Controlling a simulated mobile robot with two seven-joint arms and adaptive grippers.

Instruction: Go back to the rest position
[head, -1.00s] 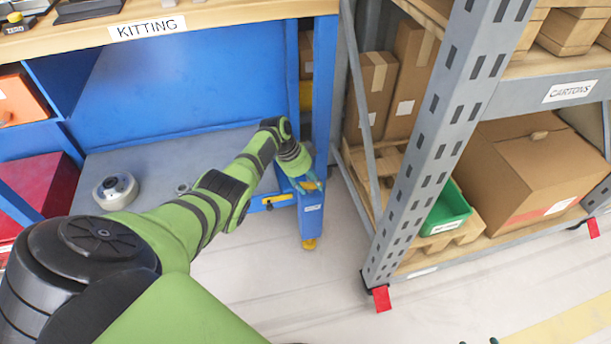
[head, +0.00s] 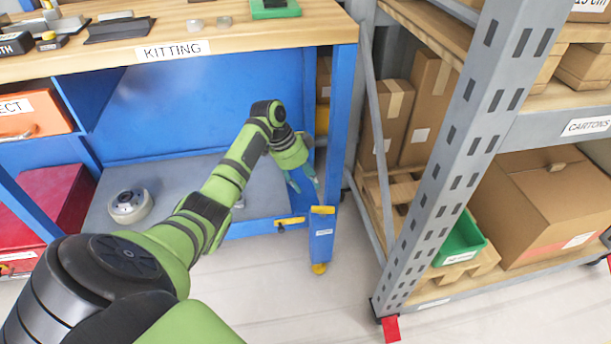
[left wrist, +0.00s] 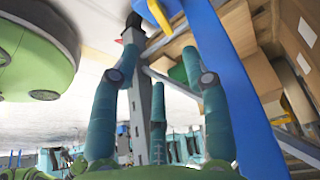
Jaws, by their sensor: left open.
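My left arm reaches forward beneath the front edge of the kitting bench (head: 270,50). My left gripper (head: 302,181) has teal fingers that point down, beside the bench's blue front leg (head: 341,120). It is open and nothing shows between its fingers. In the left wrist view the spread fingers of the left gripper (left wrist: 156,85) also show empty, with a blue post (left wrist: 232,100) close by on the right. My right gripper is outside these views.
A grey rack (head: 440,160) with cartons (head: 545,200) and a green bin (head: 460,238) stands to the right. A white round part (head: 130,206) lies on the bench's lower shelf (head: 180,185). Red boxes (head: 45,205) sit at the left. Open floor lies in front.

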